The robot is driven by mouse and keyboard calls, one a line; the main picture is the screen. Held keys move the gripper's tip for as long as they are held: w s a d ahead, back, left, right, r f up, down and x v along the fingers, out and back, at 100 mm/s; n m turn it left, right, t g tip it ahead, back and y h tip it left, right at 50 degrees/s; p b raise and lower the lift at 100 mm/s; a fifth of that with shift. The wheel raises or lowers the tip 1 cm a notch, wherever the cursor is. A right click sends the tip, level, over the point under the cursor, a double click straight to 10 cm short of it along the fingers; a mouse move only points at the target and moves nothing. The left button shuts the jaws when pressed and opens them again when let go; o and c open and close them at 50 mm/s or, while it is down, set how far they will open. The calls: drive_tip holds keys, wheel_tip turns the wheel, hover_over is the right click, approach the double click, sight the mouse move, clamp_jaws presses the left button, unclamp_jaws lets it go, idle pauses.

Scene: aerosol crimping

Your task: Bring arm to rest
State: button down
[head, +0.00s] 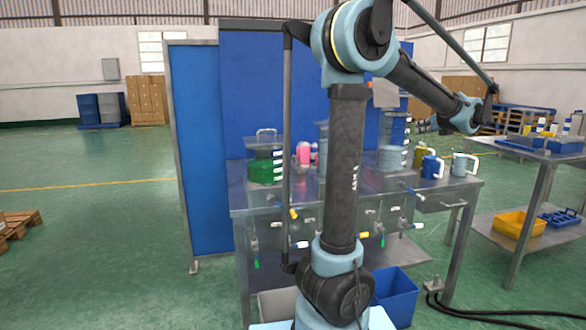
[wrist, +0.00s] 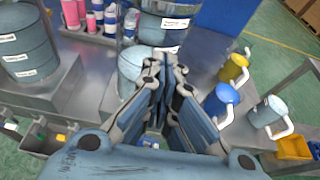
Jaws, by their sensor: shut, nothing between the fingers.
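My arm (head: 343,165) rises in the middle of the head view, bends at the top and reaches out to the right. My gripper (head: 424,127) shows small in the head view, above the right part of the steel bench, partly behind the wrist. In the wrist view my gripper (wrist: 164,70) has its fingers together with nothing held. It hangs over the bench, apart from the mugs.
On the steel bench (head: 320,202) stand a green pot (head: 264,170), pink bottles (head: 303,154), grey drums and yellow (head: 419,155), blue (head: 432,166) and grey (head: 459,164) mugs. A side table (head: 552,154) stands right. Open floor (head: 90,230) lies left.

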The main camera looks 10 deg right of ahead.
drive_tip(key=w+a+f+n+g+y, duration=0.1)
drive_tip(key=a+f+n+g, duration=0.2)
drive_tip(key=a, duration=0.6)
drive_tip(key=w+a+f+n+y, duration=0.15)
drive_tip(key=a+n, duration=0.25)
drive_tip(key=a, duration=0.5)
drive_tip(key=s+a+f+n+g, duration=0.2)
drive_tip(key=s+a+f+n, duration=0.15)
drive_tip(key=a, duration=0.55)
drive_tip(key=s+a+f+n+g, duration=0.2)
drive_tip(key=a+f+n, duration=0.3)
drive_tip(key=a, duration=0.3)
drive_tip(key=s+a+f+n+g, duration=0.3)
drive_tip(key=s+a+f+n, duration=0.5)
drive_tip(key=s+a+n, duration=0.15)
drive_tip(key=s+a+f+n+g+h, duration=0.1)
drive_tip(key=s+a+f+n+h, duration=0.1)
drive_tip(key=s+f+n, duration=0.8)
drive_tip(key=shift+s+a+f+g+h, duration=0.45)
drive_tip(key=shift+s+h, duration=0.4)
drive_tip(key=shift+s, duration=0.3)
